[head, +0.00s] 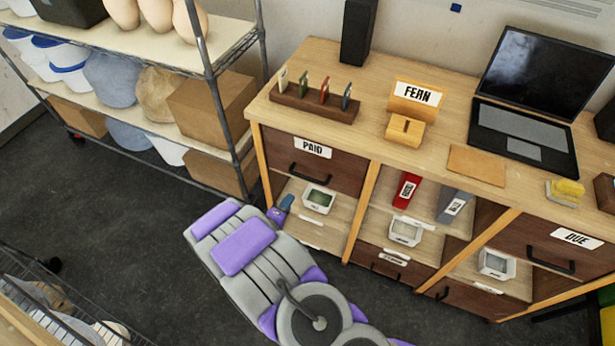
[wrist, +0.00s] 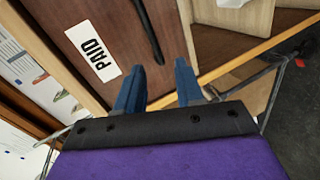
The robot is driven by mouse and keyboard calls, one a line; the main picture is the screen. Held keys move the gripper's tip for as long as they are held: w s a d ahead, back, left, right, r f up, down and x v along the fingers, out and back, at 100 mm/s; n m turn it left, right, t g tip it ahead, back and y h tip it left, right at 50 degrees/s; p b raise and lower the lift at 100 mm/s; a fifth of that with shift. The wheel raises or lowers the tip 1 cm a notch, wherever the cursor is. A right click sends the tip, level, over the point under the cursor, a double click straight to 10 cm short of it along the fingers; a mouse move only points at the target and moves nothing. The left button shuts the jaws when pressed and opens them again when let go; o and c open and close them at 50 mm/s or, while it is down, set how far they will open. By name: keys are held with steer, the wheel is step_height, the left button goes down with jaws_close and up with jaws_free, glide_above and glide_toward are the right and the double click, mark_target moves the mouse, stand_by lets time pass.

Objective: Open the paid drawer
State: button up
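The paid drawer (head: 310,163) is a dark brown front with a white PAID label (head: 313,148) and a black bar handle (head: 310,172), at the upper left of the cabinet. It looks shut. In the wrist view the PAID label (wrist: 91,51) lies left, and the handle (wrist: 148,32) runs slantwise ahead of the fingers. My gripper (head: 281,209) is below and left of the handle in the head view. Its blue fingers (wrist: 160,82) are apart with nothing between them, so it is open. The fingertips appear short of the handle; the exact gap is hard to tell.
Open shelves with small meters (head: 319,200) sit under the drawer. A DUE drawer (head: 550,250) is at the right. A wire rack (head: 232,120) stands close to the cabinet's left. The worktop holds a laptop (head: 530,100) and a FERN sign (head: 415,95). Dark floor lies in front.

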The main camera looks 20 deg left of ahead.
mark_target(308, 178)
steer(key=shift+n+t, duration=0.8)
steer(key=b+x, duration=0.1)
steer(key=x, duration=0.4)
steer(key=b+x, duration=0.1)
steer(key=x, duration=0.4)
steer(key=d+x, duration=0.1)
steer(key=x, duration=0.4)
steer(key=shift+w+d+f+b, duration=0.1)
steer(key=shift+w+f+b, duration=0.1)
steer(key=shift+f+b, duration=0.2)
jaws_close()
